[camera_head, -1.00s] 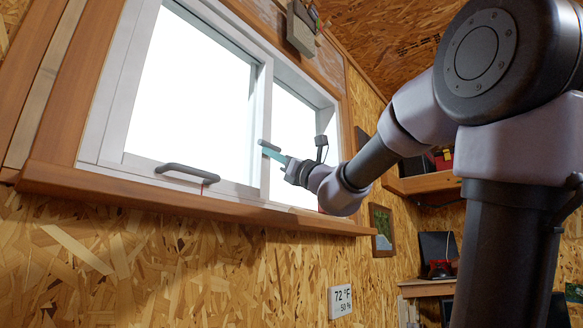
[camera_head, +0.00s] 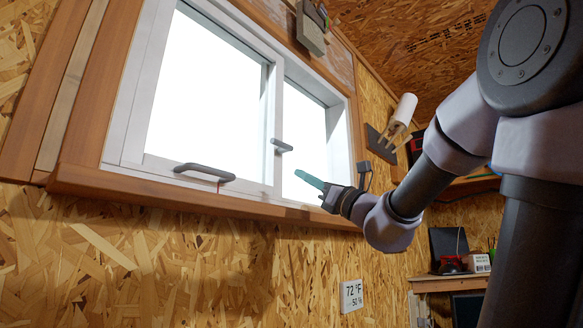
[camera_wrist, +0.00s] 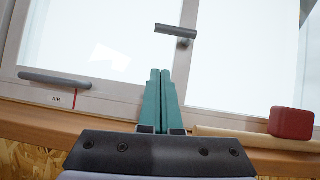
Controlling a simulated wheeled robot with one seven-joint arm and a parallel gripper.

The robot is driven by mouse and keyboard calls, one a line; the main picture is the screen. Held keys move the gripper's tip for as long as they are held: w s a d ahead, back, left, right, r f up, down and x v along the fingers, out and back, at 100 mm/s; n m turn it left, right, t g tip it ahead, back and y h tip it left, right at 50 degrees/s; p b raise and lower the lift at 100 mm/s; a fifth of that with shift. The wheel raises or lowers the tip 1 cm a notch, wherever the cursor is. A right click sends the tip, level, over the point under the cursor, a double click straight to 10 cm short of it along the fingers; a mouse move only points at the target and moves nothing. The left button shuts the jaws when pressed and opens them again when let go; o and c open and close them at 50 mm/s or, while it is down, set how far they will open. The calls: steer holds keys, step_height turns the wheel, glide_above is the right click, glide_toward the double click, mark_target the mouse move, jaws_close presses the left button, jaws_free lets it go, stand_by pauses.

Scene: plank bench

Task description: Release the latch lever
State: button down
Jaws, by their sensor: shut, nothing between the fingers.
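The latch lever (camera_head: 282,146) is a short grey bar on the window's middle stile. In the wrist view the latch lever (camera_wrist: 176,30) lies nearly level, beyond and slightly right of my fingertips. My gripper (camera_head: 309,180) has teal fingers and is to the right of and below the lever, apart from it. In the wrist view my gripper (camera_wrist: 160,73) has its fingers together with nothing between them. The white-framed window (camera_head: 272,187) has a grey pull handle (camera_head: 204,172) low on its left sash. The handle also shows in the wrist view (camera_wrist: 52,79).
A wooden sill (camera_head: 180,200) runs below the window. A paper roll (camera_head: 405,109) is mounted to the right.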

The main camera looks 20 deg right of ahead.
steer(key=v, duration=0.2)
steer(key=shift+s+d+f, duration=0.1)
steer(key=shift+s+f, duration=0.15)
steer(key=shift+s, duration=0.05)
stand_by(0.4)
